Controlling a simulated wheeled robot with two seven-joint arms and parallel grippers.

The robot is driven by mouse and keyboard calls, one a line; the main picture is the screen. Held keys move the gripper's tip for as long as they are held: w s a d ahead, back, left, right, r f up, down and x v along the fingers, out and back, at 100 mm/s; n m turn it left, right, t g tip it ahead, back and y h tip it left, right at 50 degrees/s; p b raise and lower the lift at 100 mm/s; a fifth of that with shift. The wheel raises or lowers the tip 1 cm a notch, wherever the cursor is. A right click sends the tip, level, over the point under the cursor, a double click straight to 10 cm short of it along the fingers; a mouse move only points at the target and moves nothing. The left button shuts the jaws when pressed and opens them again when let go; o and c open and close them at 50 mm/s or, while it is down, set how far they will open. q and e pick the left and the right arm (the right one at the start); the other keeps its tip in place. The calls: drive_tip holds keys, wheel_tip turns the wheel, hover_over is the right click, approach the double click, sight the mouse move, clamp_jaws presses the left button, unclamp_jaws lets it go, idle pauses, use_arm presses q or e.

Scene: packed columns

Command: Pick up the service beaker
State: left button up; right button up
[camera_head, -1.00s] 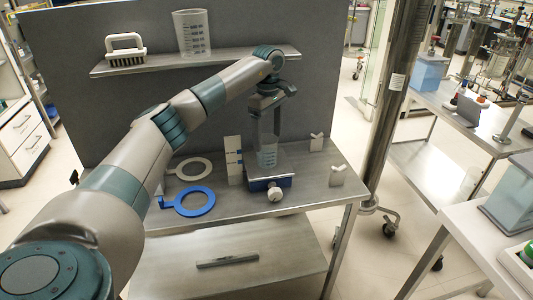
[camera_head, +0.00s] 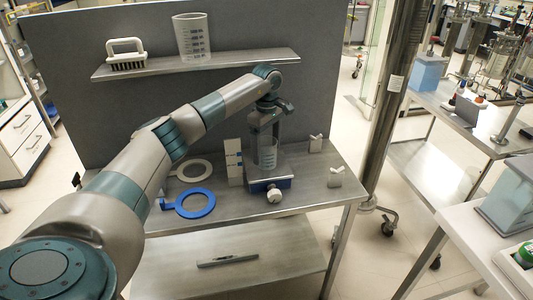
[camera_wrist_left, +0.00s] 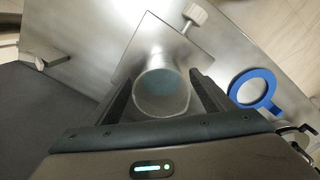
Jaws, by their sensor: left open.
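A clear graduated beaker (camera_head: 268,157) with pale bluish contents stands upright on a small lab jack (camera_head: 281,170) on the metal table. My left gripper (camera_head: 266,141) is open and points down over this beaker. In the left wrist view the beaker (camera_wrist_left: 161,92) lies between the two open fingers, with a visible gap on at least the left side. Contact cannot be told. A second, larger graduated beaker (camera_head: 192,37) stands on the wall shelf. No label shows which one is the service beaker. My right gripper is not in view.
A blue ring (camera_head: 181,207) and a white ring (camera_head: 180,173) lie left of the jack. White holders (camera_head: 335,177) stand to the right. A brush (camera_head: 126,58) sits on the shelf (camera_head: 230,57) above.

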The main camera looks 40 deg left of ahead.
sight(267, 155)
use_arm(q)
drive_tip(key=shift+s+f+p, duration=0.1)
drive_tip(key=shift+f+p, duration=0.4)
drive_tip(key=shift+f, duration=1.05)
drive_tip(key=c, duration=1.2)
